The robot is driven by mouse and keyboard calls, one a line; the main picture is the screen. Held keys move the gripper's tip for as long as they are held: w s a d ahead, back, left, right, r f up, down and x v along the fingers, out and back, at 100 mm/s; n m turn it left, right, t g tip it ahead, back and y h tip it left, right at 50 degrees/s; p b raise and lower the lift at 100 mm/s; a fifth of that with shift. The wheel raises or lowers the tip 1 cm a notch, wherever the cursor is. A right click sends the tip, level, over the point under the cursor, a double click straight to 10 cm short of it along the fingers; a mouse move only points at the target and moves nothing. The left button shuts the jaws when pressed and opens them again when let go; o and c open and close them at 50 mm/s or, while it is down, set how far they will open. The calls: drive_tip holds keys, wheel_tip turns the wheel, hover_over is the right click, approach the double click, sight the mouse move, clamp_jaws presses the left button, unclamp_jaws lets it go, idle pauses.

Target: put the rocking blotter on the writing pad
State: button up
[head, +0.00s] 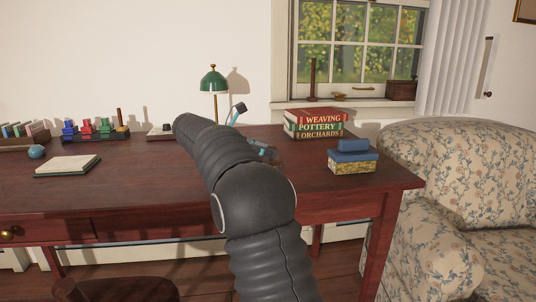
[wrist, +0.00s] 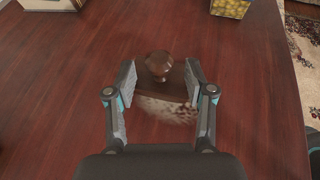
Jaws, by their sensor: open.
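The rocking blotter (wrist: 172,88) shows in the wrist view, with a round brown knob on a dark wooden top and a pale, mottled underside. It stands on the desk between the two fingers of my gripper (wrist: 160,75). The fingers are open, one on either side; I cannot tell whether either touches it. In the head view my arm hides the blotter, and only part of my gripper (head: 263,150) shows beyond the arm. The writing pad (head: 67,166), cream with a dark green edge, lies on the left of the desk, far from my gripper.
The desk (head: 150,182) is clear between the pad and my arm. Stacked books (head: 316,124) and a patterned box (head: 350,165) with a blue item on top stand to the right. A green lamp (head: 214,82) and stamp rack (head: 95,133) stand behind. A floral sofa (head: 450,155) adjoins the right.

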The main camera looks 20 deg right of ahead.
drive_tip(key=p+v, duration=0.2)
drive_tip(key=v, duration=1)
drive_tip(key=shift+w+a+r+p, duration=0.15)
drive_tip(key=shift+a+r+p, duration=0.15)
drive_tip(key=shift+r, duration=0.1)
